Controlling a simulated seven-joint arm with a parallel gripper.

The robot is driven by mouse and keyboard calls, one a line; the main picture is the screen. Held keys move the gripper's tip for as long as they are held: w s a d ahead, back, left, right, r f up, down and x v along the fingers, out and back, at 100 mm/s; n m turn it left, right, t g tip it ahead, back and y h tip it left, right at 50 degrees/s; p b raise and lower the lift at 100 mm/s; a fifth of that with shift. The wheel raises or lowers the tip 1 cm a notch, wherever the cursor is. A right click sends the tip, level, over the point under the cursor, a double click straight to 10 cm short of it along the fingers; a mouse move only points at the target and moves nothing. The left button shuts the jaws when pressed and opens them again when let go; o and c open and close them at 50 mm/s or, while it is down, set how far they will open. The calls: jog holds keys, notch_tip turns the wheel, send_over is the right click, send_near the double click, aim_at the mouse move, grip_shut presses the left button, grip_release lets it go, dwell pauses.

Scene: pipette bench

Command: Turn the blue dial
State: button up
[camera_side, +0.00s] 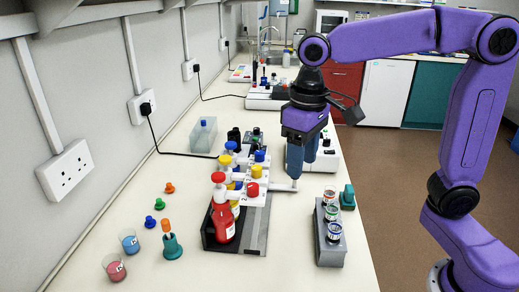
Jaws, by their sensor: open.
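The blue dial (259,156) is a small round knob at the far end of a row of dials on the bottle-top dispensers. The yellow dial (257,171) and the red dial (252,190) sit in front of it. My gripper (301,165) points down, to the right of the blue dial and apart from it. Its blue-grey fingers are open, with nothing visible between them. The fingertips are close to the white spouts in this view; I cannot tell whether they touch.
A red bottle (224,224) stands in the dark rack (254,232). A grey holder (331,250) with several small jars stands at the front right. Two beakers and coloured stoppers lie at the front left. A translucent box (202,135) stands behind. The bench front centre is clear.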

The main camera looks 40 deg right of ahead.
jog(key=w+r+m, duration=0.5)
jog(key=w+m, duration=0.1)
jog(key=w, duration=0.4)
jog(key=m, duration=0.6)
send_near(259, 152)
notch_tip(259, 152, down, 9)
jog(key=shift+a, duration=0.1)
grip_shut()
